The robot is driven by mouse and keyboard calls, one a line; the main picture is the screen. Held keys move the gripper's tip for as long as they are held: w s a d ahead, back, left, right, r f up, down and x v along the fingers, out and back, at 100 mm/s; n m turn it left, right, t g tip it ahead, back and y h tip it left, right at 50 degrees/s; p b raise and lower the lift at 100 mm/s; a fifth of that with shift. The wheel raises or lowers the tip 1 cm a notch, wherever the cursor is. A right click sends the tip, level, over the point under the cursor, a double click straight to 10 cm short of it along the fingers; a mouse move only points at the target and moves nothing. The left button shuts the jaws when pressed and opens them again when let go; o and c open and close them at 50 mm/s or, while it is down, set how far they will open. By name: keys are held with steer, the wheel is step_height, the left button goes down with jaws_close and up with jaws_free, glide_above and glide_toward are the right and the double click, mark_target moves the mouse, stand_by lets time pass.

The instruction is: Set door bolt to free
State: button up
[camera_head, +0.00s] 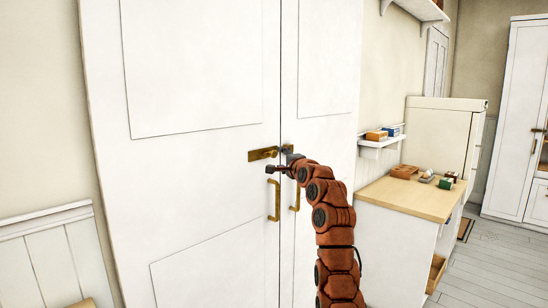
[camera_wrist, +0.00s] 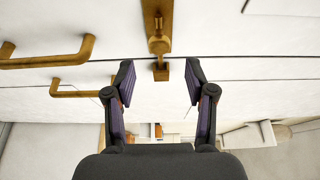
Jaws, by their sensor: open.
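The brass door bolt (camera_head: 263,153) is mounted on the left white door, beside the seam between the two doors. In the wrist view the bolt (camera_wrist: 157,18) runs down from the top edge, with a rounded knob (camera_wrist: 158,45) near the seam. Its brass keeper (camera_wrist: 161,74) is on the other door, across the seam. The bolt's end appears to reach the keeper, but I cannot tell how deeply. My gripper (camera_wrist: 160,78) is open and empty, its fingers on either side of the keeper in the picture. In the head view my gripper (camera_head: 279,168) is just below the bolt and partly hides the keeper.
Two brass pull handles, left (camera_head: 274,200) and right (camera_head: 294,195), stand out below the bolt. A wood-topped counter (camera_head: 400,198) with small items is at the right, under a small wall shelf (camera_head: 380,142). Grey floor (camera_head: 490,270) is open at the lower right.

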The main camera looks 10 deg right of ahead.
mark_target(274, 155)
steer(key=shift+w+a+r+p, duration=0.15)
steer(key=shift+w+p, duration=0.2)
steer(key=shift+p, duration=0.5)
steer(key=shift+w+a+r+p, duration=0.1)
steer(key=shift+w+p, duration=0.25)
steer(key=shift+p, duration=0.45)
steer(key=shift+w+a+p, duration=0.1)
steer(key=shift+w+p, duration=0.45)
steer(key=shift+p, duration=0.7)
steer(key=shift+w+a+f+p, duration=0.15)
steer(key=shift+w, duration=0.4)
steer(key=shift+w+a+f+p, duration=0.1)
steer(key=shift+w+f+p, duration=0.05)
steer(key=shift+w, duration=0.4)
steer(key=shift+p+x, duration=0.75)
steer(key=shift+x, duration=0.1)
steer(key=shift+w+a+p, duration=0.15)
steer(key=shift+w+p, duration=0.3)
steer(key=shift+w, duration=0.05)
steer(key=shift+w, duration=0.1)
jaws_close()
